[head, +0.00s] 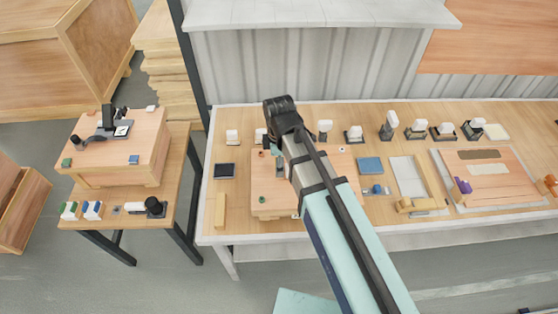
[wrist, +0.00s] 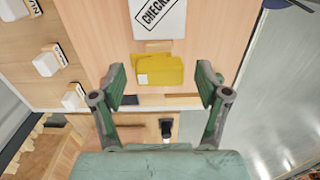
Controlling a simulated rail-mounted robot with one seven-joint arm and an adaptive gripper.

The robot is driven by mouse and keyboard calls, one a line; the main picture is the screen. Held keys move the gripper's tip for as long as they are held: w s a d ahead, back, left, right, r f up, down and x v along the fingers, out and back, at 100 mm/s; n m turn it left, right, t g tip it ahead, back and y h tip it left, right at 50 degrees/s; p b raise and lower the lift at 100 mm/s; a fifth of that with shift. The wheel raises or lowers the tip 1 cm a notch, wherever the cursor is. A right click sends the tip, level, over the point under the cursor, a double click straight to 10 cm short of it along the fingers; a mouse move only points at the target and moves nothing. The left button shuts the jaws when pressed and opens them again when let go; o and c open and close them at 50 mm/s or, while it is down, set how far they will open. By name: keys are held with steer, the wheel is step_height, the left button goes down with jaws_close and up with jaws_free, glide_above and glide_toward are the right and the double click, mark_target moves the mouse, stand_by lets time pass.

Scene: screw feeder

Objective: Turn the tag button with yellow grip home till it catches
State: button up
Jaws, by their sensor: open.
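In the wrist view, the yellow grip (wrist: 160,70) lies between the two fingers of my gripper (wrist: 162,77), with a visible gap on each side. My gripper is open and holds nothing. Beyond the grip is a white tag (wrist: 158,16) with black lettering that starts "CHECK", cut off by the top edge. A small wooden piece shows between the tag and the grip. How the button is seated is not visible. In the head view, my arm covers part of the wooden block (head: 277,209) on the bench, and the yellow grip cannot be made out.
White labelled blocks (wrist: 48,62) stand at the left in the wrist view. On the bench (head: 240,118) are a blue pad (head: 370,164), a dark tray (head: 224,171), a wooden bar (head: 220,211) and a row of parts behind. A side table with another wooden block (head: 120,160) stands left.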

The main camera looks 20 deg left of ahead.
steer(key=c, duration=1.2)
steer(key=shift+o, duration=0.2)
steer(key=shift+m, duration=0.3)
steer(key=m, duration=0.8)
steer(key=shift+m+p, duration=0.3)
steer(key=shift+p, duration=0.05)
steer(key=m, duration=0.4)
steer(key=shift+m, duration=2.4)
